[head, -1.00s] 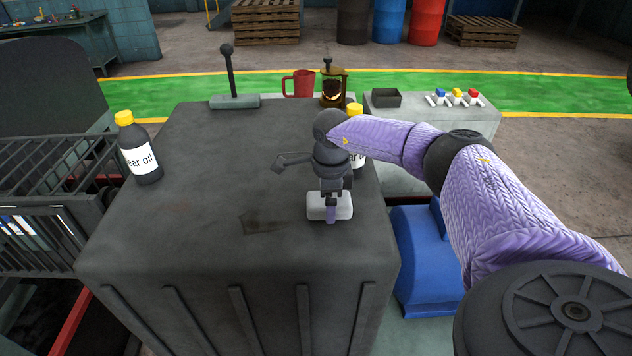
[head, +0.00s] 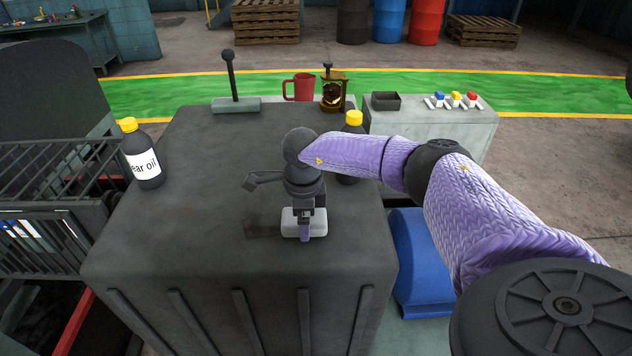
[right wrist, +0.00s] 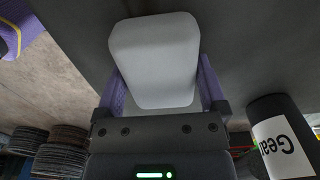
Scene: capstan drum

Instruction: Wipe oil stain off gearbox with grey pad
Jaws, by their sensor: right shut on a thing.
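The grey pad (head: 289,226) is a light grey rounded block, held in my right gripper (head: 304,228) over the gearbox top. The right wrist view also shows the pad (right wrist: 155,60) between the purple fingers of my right gripper (right wrist: 160,85). The gearbox (head: 190,250) is a large dark grey casing with ribs on its front. The oil stain (head: 262,227) is a dark patch on its top, just left of the pad, whose left edge meets or overlaps its right part. I cannot tell whether the pad presses on the surface. My left gripper is not in view.
A gear oil bottle (head: 143,158) stands at the gearbox's left edge. Another yellow-capped bottle (head: 353,120) stands behind my right arm. A lever (head: 234,90), red mug (head: 299,87) and brass lantern-like object (head: 333,92) are at the back. The gearbox's front-left top is clear.

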